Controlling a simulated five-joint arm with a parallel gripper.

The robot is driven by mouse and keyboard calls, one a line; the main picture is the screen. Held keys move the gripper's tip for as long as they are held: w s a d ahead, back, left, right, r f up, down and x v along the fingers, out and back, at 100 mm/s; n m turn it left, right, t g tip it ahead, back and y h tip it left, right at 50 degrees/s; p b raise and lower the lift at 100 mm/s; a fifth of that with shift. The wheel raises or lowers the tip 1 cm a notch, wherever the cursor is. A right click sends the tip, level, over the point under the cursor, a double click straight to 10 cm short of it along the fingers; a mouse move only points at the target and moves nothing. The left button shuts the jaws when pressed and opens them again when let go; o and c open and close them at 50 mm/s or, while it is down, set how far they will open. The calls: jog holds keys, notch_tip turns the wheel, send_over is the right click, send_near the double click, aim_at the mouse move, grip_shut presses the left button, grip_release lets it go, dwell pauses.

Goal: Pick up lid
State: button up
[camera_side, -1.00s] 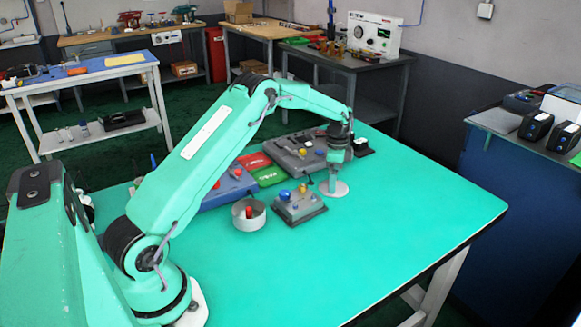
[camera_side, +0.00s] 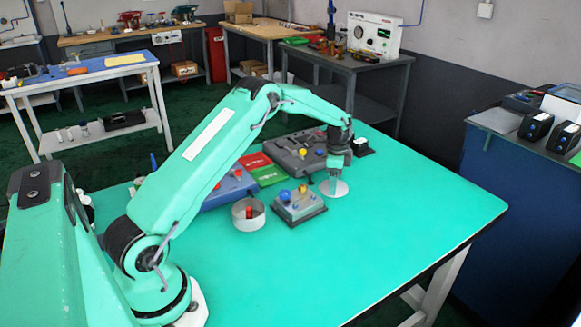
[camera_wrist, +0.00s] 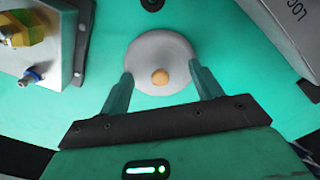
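The lid (camera_wrist: 152,48) is a pale grey-white round disc with a small tan knob in its middle. It lies flat on the green table and also shows in the side view (camera_side: 341,189). My gripper (camera_wrist: 160,72) is open and empty. Its two fingers stand apart on either side of the knob, over the near part of the disc. In the side view my gripper (camera_side: 333,180) points down at the lid. I cannot tell whether the fingertips touch the disc.
A grey valve box (camera_side: 300,207) with blue and yellow knobs stands just left of the lid. A round metal cup (camera_side: 248,224) with a red piece inside is further left. A larger grey panel (camera_side: 292,152) and a small dark block (camera_side: 362,147) are behind. The table's right side is clear.

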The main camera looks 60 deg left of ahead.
jog(key=shift+f, duration=0.2)
jog(key=c, duration=0.4)
jog(key=shift+s+f, duration=0.1)
jog(key=shift+s, duration=0.05)
jog(key=shift+d+f, duration=0.1)
jog(key=shift+r, duration=0.45)
jog(key=c, duration=0.6)
jog(key=shift+r, duration=0.35)
grip_shut()
notch_tip(320, 180, up, 3)
jog(key=shift+f, duration=0.15)
jog(key=s+d+r, duration=0.2)
jog(key=d+r, duration=0.5)
jog(key=d, duration=0.4)
jog(key=shift+s, duration=0.25)
